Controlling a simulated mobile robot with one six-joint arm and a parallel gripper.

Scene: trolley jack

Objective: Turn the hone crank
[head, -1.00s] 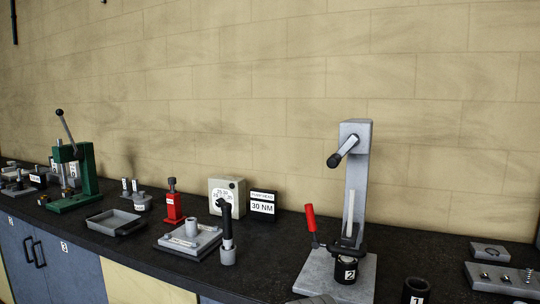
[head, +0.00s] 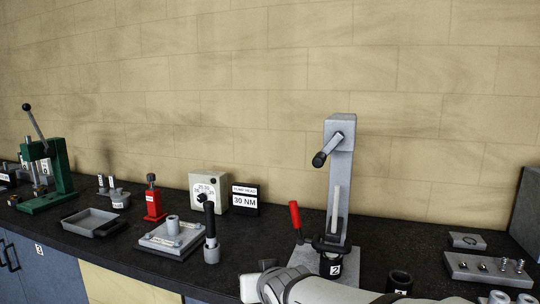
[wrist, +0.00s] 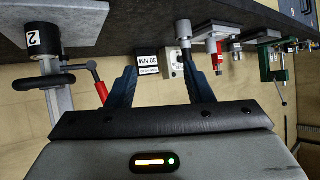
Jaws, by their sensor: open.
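The hone stand (head: 340,190) is a tall grey column on a flat base on the dark bench, right of centre in the head view. Its crank (head: 334,144), a short grey arm with a black knob, slants down to the left from the top block. A black cylinder (head: 331,266) labelled 2 is at its foot, with a red-handled clamp (head: 296,216) beside it. In the wrist view, upside down, the column (wrist: 57,108) shows at left; the crank is not visible there. My gripper (wrist: 160,88) is open and empty, apart from the stand.
Left of the stand are a fixture plate (head: 172,237), a dial box (head: 207,190), a 30 NM sign (head: 245,200), a red jack (head: 154,202) and a green press (head: 46,177). At right are a black cup (head: 400,281) and a parts tray (head: 488,268).

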